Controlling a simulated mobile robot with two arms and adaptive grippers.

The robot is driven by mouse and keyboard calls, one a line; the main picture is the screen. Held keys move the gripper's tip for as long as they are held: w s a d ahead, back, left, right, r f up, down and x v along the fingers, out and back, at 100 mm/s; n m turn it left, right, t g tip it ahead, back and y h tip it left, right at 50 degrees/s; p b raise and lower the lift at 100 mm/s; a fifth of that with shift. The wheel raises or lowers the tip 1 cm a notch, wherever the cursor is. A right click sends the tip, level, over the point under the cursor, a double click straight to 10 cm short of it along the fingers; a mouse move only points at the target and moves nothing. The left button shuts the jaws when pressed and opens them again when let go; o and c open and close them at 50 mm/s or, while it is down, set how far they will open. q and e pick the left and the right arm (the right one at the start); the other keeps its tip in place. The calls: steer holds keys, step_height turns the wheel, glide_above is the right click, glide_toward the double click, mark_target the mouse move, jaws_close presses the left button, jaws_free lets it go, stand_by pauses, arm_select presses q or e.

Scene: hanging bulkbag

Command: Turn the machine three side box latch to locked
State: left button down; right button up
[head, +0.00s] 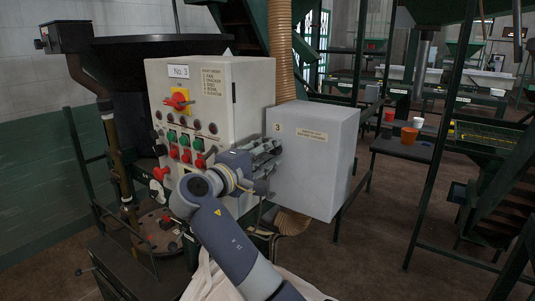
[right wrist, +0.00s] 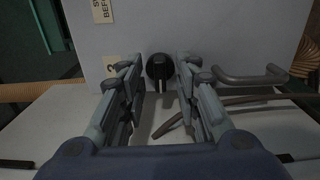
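The grey side box (head: 316,160) marked 3 stands right of the white control panel marked No. 3. Its latch, a round black knob (right wrist: 160,66) with a pale line pointing down in the picture, shows in the right wrist view on the box face; in the head view the knob is hidden. My right gripper (head: 268,150) is at the box's left side. In the right wrist view its two fingers (right wrist: 160,82) are apart, one on each side of the knob, with gaps visible. Whether the tips reach past the knob is unclear. My left gripper is not in view.
The control panel (head: 239,95) with a red-and-yellow switch (head: 179,100) and several buttons is close left of my gripper. A metal handle (right wrist: 252,76) sits right of the knob. A ribbed hose (head: 281,50) rises behind. Open floor (head: 370,250) lies to the right.

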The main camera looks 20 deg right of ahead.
steer(key=v, duration=0.7)
steer(key=shift+s+a, duration=0.15)
steer(key=shift+a, duration=0.05)
